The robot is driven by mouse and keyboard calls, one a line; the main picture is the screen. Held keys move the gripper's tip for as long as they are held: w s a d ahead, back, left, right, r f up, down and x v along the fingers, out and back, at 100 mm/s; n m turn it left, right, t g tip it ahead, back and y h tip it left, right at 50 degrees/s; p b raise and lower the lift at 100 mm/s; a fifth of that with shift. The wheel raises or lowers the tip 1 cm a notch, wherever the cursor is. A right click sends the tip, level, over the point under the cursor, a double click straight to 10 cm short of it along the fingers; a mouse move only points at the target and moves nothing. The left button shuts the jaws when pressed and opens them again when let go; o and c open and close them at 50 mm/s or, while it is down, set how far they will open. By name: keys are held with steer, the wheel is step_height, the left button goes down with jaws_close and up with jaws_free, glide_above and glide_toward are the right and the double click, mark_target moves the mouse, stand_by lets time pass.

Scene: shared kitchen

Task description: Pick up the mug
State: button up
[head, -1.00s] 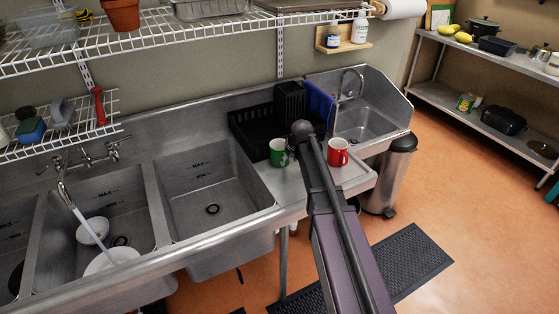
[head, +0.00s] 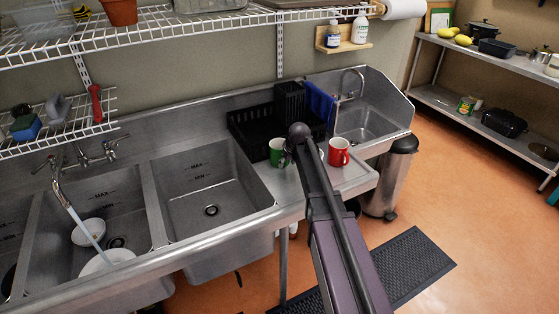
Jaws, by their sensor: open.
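A green mug (head: 276,151) stands upright on the steel drainboard (head: 350,181) in front of the black dish rack. A red mug (head: 339,152) stands upright on the same drainboard, to the right of my arm. My arm reaches between the two mugs in the picture. A small dark part of my gripper (head: 286,160) shows just right of the green mug and seems to overlap its right edge; I cannot tell if it touches. The rest of the gripper is hidden behind my arm. Neither mug is seen lifted.
A black dish rack (head: 252,130) stands behind the mugs, with a blue item (head: 320,104) by it. Deep sinks (head: 205,190) lie left of the drainboard, and a small basin (head: 366,124) lies to the right. A wire shelf (head: 180,30) hangs above. A bin (head: 388,180) stands below.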

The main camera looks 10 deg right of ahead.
steer(key=shift+b+x, duration=0.6)
steer(key=shift+x, duration=0.4)
jaws_close()
